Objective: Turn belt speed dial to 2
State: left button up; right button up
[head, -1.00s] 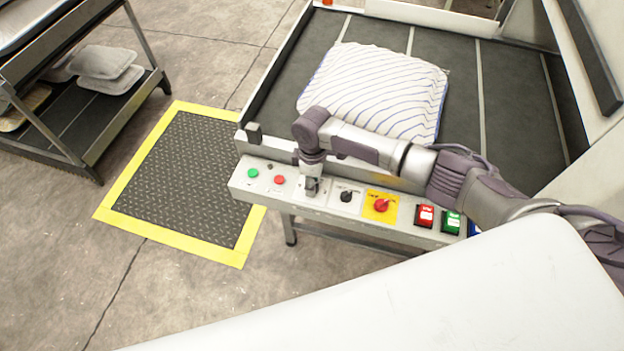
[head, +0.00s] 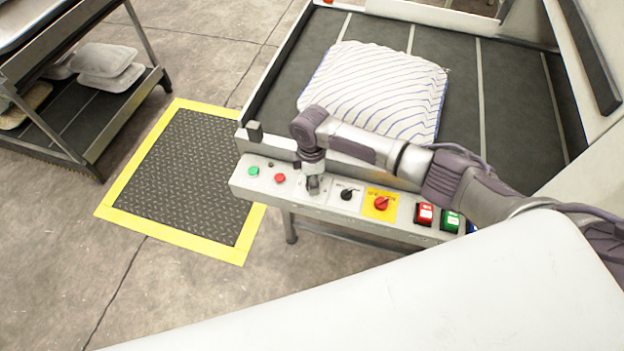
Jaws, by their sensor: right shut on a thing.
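The control panel (head: 398,224) runs along the front edge of the belt machine. My right gripper (head: 313,187) points down at the panel, shut on a dial between the red button and the black knob. The gripper hides most of this dial, and its label and setting cannot be read. The black knob (head: 346,194) sits on a white plate just right of the gripper. My left gripper is not in view.
A striped pillow (head: 378,88) lies on the dark belt (head: 510,100). Green (head: 253,171) and red (head: 279,178) buttons are left of the gripper. A red switch on a yellow plate (head: 381,204) and red and green rocker buttons (head: 424,214) are to the right.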

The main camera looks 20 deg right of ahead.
jog(key=o, duration=1.1)
jog(key=shift+o, duration=0.2)
notch_tip(320, 180, up, 12)
jog(key=shift+w, duration=0.4)
